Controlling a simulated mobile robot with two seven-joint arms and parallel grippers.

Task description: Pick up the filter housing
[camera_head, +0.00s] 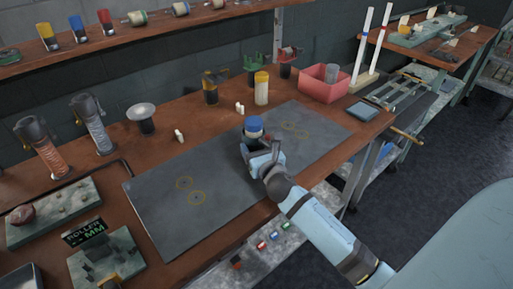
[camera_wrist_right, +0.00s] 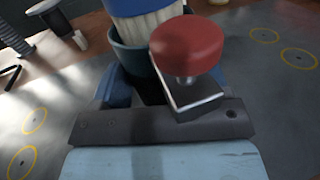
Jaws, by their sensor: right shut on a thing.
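The filter housing (camera_head: 254,127) has a blue top and a pale body; it is over the grey mat, near its middle. My right gripper (camera_head: 253,147) is shut on it from the near side. In the right wrist view, the housing (camera_wrist_right: 148,27) shows a blue upper part, a white ribbed band and a dark blue cup below. A red round knob (camera_wrist_right: 187,45) on a metal block partly covers it there, and also hides part of my right gripper (camera_wrist_right: 150,82). Whether the housing touches the mat is unclear. My left gripper is out of view.
The grey mat (camera_head: 225,195) has yellow ring marks and free room around the housing. A yellow-capped jar (camera_head: 261,88), small white pieces (camera_head: 179,135) and a red bin (camera_head: 325,84) stand behind it. A labelled block (camera_head: 92,245) is at the front left.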

